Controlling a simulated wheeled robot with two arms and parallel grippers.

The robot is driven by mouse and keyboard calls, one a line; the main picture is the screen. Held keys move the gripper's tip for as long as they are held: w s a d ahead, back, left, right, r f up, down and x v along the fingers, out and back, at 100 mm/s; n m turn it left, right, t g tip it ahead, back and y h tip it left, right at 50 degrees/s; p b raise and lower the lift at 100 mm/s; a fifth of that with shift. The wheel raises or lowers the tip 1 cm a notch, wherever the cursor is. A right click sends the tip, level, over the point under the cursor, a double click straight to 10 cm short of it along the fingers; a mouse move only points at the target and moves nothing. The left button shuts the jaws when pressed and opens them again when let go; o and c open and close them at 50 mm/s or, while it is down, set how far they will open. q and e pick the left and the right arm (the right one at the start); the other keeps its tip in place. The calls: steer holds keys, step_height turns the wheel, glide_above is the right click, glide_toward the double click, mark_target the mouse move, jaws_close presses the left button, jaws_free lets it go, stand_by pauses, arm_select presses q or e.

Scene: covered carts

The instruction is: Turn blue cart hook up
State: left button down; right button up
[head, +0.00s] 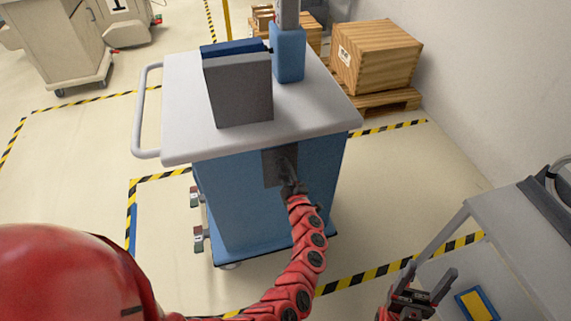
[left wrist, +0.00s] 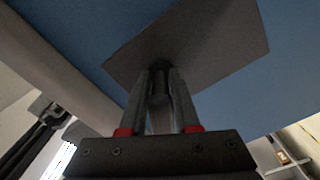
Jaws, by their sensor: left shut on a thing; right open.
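The blue cart (head: 240,200) stands ahead with a light grey top. A dark grey plate (head: 272,175) sits on its near side, just under the top edge; it also shows in the left wrist view (left wrist: 225,40). My left gripper (head: 290,180) is at this plate. In the left wrist view its fingers (left wrist: 160,88) are closed on a small dark part, the hook (left wrist: 159,68), in front of the plate. The fingers hide most of the hook, so I cannot tell which way it points. My right gripper (head: 425,292) is open and empty at lower right.
A grey box (head: 238,92) and a blue post (head: 288,55) stand on the cart top. A wooden crate (head: 375,55) on a pallet is behind right. A grey cart (head: 520,235) with a blue-yellow item (head: 477,305) is at right.

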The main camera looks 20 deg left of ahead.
arm_select(q)
steer(key=m+p, duration=0.2)
steer(key=shift+r+m, duration=0.1)
steer(key=shift+m, duration=0.3)
steer(key=m+p, duration=0.2)
steer(key=m, duration=0.1)
steer(key=shift+m, duration=0.3)
steer(key=m, duration=0.1)
steer(key=m+p, duration=0.1)
steer(key=shift+s+a+f+m, duration=0.1)
steer(key=shift+s+f+m, duration=0.05)
steer(key=shift+f+m, duration=0.15)
steer(key=shift+a+m+p, duration=0.1)
steer(key=shift+m+p, duration=0.6)
steer(key=shift+m, duration=0.6)
steer(key=c, duration=0.6)
jaws_free()
steer(key=shift+c, duration=0.2)
